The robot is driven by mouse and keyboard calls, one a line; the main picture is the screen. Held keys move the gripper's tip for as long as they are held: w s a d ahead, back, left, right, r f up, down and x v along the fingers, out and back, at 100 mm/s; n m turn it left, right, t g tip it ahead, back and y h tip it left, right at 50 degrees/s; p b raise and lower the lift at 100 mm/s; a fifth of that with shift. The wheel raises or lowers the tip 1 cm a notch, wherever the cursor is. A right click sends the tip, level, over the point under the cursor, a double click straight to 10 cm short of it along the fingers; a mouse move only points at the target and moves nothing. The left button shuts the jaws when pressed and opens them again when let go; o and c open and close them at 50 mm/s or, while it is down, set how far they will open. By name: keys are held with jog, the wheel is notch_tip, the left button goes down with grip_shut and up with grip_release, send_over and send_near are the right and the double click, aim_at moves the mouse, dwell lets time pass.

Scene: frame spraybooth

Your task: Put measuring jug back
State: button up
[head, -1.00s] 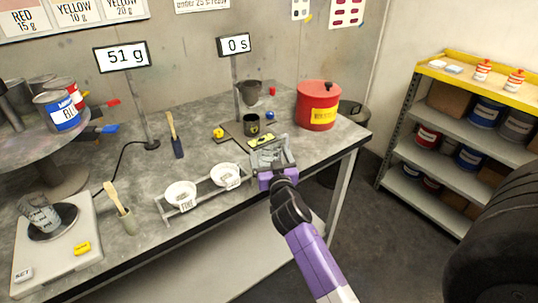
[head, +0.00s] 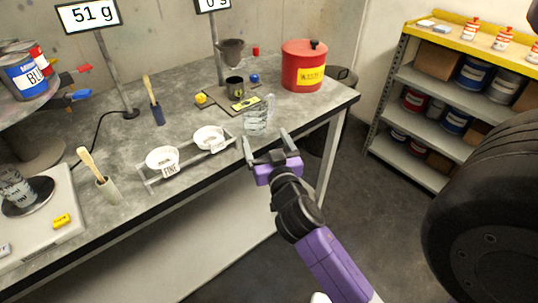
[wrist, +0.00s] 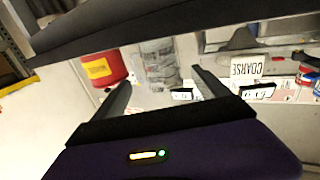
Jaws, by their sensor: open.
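A clear measuring jug (head: 256,118) stands upright on the grey bench, near its front edge, right of the white bowls. It also shows in the wrist view (wrist: 158,62), beyond the fingers. My gripper (head: 264,139), with a purple body, is open and empty just in front of the jug, near the bench's front edge. The wrist view shows its two dark fingers apart (wrist: 161,82), with the jug between and beyond their tips. A second clear vessel with grey contents (head: 17,190) sits on the round plate of the scale (head: 50,225) at far left.
Shelving (head: 425,85) is at right; open floor lies between.

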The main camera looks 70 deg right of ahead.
jog(key=s+a+f+n+t+y, duration=0.2)
jog(key=a+f+n+y, duration=0.15)
jog(key=a, duration=0.65)
jog(key=s+a+f+n+t+y, duration=0.1)
jog(key=a+f+n+t+y, duration=0.3)
jog(key=a, duration=0.6)
jog(key=s+a+r+n+g+y, duration=0.1)
jog(key=s+a+r+n+y, duration=0.2)
jog(key=s+a+y, duration=0.4)
jog(key=s+a, duration=0.5)
jog(key=a, duration=0.1)
jog(key=shift+s+r+g, duration=0.35)
jog(key=shift+r+g, duration=0.05)
jog(key=shift+r, duration=0.15)
